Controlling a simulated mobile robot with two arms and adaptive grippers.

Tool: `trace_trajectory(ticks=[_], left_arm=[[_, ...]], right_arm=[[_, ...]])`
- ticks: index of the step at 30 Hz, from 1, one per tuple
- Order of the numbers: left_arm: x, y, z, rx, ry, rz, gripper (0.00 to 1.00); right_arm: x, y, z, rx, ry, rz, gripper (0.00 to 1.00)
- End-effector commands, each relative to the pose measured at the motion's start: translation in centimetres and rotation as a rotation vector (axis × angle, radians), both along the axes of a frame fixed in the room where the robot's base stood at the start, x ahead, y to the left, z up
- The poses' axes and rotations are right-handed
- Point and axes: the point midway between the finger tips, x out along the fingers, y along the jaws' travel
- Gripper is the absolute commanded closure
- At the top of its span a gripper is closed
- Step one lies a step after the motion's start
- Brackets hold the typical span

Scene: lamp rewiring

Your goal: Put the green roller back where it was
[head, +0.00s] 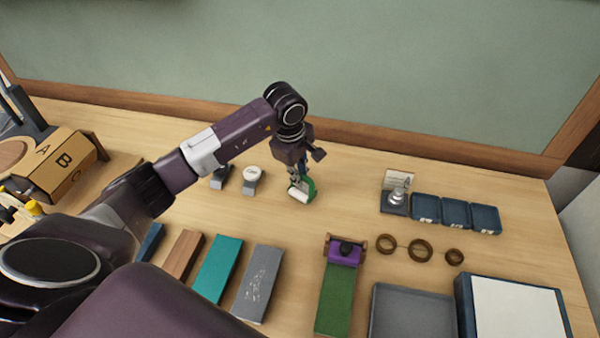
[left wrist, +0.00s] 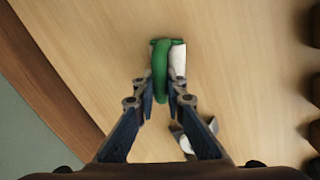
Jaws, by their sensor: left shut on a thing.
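The green roller (head: 309,187), a green piece with a white part, is at the back middle of the table in the head view. My left gripper (head: 297,183) points down over it and is shut on it. In the left wrist view the roller (left wrist: 160,72) sits between the fingertips of my left gripper (left wrist: 161,88), its white part to the right. I cannot tell whether the roller touches the table. My right gripper is not in view.
Two small stands (head: 251,180) are just left of the roller. Coloured blocks (head: 217,268) and a green strip with a purple block (head: 336,296) lie in front. Blue trays (head: 456,213), rings (head: 420,250) and a grey tray (head: 412,312) are at right. A cardboard box (head: 62,165) stands at left.

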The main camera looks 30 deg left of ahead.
Motion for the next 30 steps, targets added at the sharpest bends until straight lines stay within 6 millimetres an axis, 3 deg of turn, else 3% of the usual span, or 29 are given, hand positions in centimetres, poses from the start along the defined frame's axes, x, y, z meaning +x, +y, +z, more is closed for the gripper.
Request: trace_trajectory(ticks=[11,12,16,27,30], left_arm=[[0.1,0.0,-0.5,0.001,-0.003,0.0,1.0],[0.1,0.0,-0.4,0.001,-0.002,-0.001,0.85],[0.0,0.0,-0.3,0.0,-0.001,0.0,0.72],[0.0,0.0,0.3,-0.001,-0.001,0.0,0.72],[-0.1,0.1,1.3,0.0,-0.006,-0.001,0.72]], right_arm=[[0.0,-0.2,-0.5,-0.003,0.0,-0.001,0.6],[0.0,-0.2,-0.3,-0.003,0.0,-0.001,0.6],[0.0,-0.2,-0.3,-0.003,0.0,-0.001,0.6],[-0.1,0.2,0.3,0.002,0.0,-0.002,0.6],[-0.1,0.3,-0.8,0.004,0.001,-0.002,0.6]])
